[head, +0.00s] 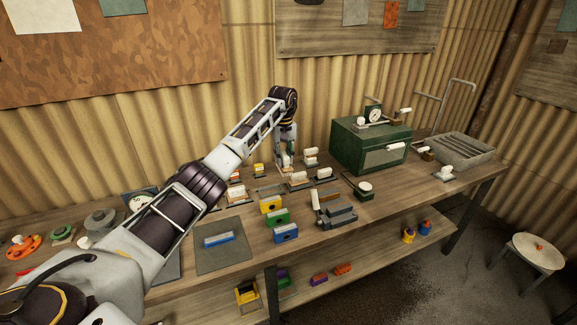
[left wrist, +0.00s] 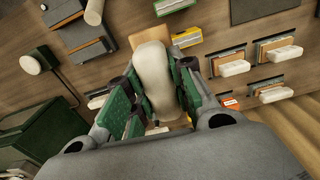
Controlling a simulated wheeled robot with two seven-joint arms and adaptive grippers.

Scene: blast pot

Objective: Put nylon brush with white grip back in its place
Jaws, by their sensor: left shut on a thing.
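My left gripper (head: 286,158) is over the back of the workbench, among the brushes. In the left wrist view its green-padded fingers (left wrist: 155,98) are shut on a brush with a white grip (left wrist: 152,72). A tan wooden part shows beyond the grip; its bristles are hidden, so I cannot tell their material or whether it touches anything below. Other white-gripped brushes rest on small holders nearby, one right of the gripper (head: 311,157) and one in front (head: 298,178). They also show at the right of the left wrist view (left wrist: 284,53). My right gripper is not in view.
A green cabinet with a gauge (head: 368,150) stands right of the gripper, with a grey slatted tray (head: 465,148) beyond it. Yellow (head: 271,205), green (head: 277,218) and blue (head: 286,233) blocks stand in front. A grey mat (head: 222,255) holds a blue-and-white piece.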

